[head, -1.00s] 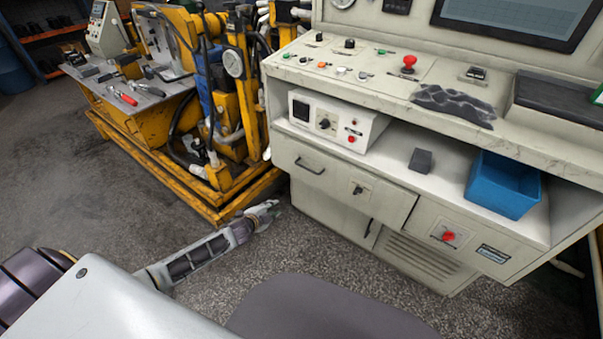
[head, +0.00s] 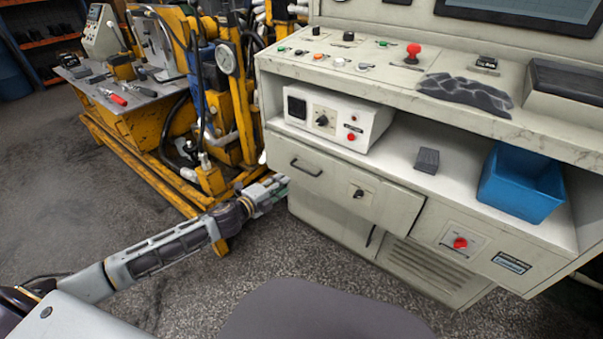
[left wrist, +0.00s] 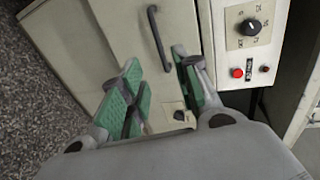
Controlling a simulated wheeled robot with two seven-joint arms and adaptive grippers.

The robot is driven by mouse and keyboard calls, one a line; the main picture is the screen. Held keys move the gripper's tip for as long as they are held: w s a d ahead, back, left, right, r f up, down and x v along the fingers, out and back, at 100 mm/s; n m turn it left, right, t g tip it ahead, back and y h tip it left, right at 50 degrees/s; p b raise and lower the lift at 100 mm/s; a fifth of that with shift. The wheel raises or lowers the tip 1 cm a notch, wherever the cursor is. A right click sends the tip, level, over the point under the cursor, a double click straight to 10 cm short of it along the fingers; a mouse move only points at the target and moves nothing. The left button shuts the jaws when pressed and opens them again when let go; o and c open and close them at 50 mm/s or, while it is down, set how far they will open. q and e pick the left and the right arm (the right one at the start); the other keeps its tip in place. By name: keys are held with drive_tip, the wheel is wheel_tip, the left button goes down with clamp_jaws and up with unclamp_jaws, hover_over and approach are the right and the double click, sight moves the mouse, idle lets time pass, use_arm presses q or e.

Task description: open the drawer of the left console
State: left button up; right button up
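The console (head: 400,105) is a cream cabinet. Its drawer (head: 340,192) is shut, with a dark bar handle (head: 306,168) at its left and a small black lock knob to the right. My left gripper (head: 276,190) is beside the drawer's left edge, left of and below the handle. In the left wrist view, the open gripper (left wrist: 158,66) has its green-padded fingers apart with nothing between them. The handle (left wrist: 158,40) lies just beyond the fingertips, apparently apart from them, in front of the drawer face (left wrist: 110,25). My right gripper is not in view.
A white control box (head: 338,118) sits on the shelf above the drawer, with a dark block (head: 427,160) and a blue bin (head: 522,183) to its right. A yellow machine frame (head: 150,160) stands left of the console, close to my left arm. Open floor lies in front.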

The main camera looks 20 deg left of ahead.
sight(304, 171)
use_arm(q)
drive_tip(key=shift+w, duration=0.2)
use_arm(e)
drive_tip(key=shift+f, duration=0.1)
use_arm(q)
drive_tip(key=b+x, duration=0.3)
drive_tip(key=x, duration=1)
drive_tip(key=shift+w+d, duration=0.1)
drive_tip(key=shift+w, duration=0.1)
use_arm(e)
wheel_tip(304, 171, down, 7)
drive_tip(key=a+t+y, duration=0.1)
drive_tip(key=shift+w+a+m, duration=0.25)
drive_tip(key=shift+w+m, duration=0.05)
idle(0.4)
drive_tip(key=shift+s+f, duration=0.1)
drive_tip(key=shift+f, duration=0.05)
use_arm(q)
drive_tip(key=shift+f, duration=0.1)
clamp_jaws()
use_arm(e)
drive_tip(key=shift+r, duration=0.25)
